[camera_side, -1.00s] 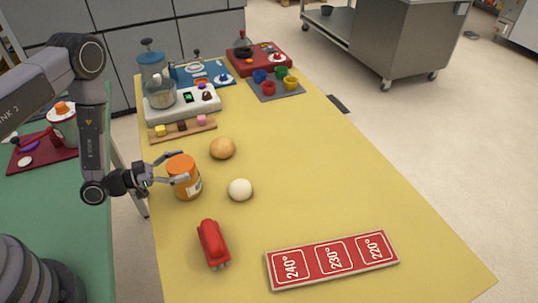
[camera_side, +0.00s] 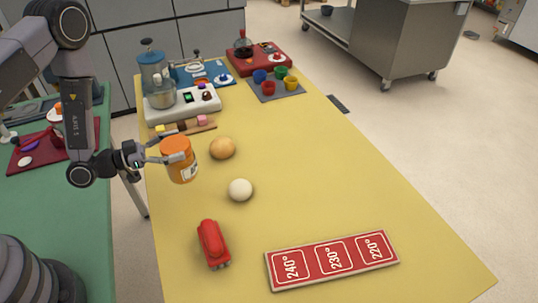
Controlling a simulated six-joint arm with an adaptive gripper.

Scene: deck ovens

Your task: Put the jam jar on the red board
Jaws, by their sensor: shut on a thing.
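The jam jar (camera_side: 179,165) has an orange lid and an orange body with a pale label. My gripper (camera_side: 175,158) is shut on it and holds it above the left side of the yellow table. The jar is roughly upright. The far finger is partly hidden behind the jar. The red board (camera_side: 331,260) lies flat at the front of the table, right of and nearer than the jar. It has three outlined fields marked 240°, 230° and 220°, and all three are empty.
A bread roll (camera_side: 222,148), a white ball (camera_side: 240,189) and a red stapler-like object (camera_side: 213,244) lie near the jar. A wooden strip with small blocks (camera_side: 204,128), a white scale-like unit (camera_side: 182,108) and coloured cups (camera_side: 268,87) stand farther back. The table's right side is clear.

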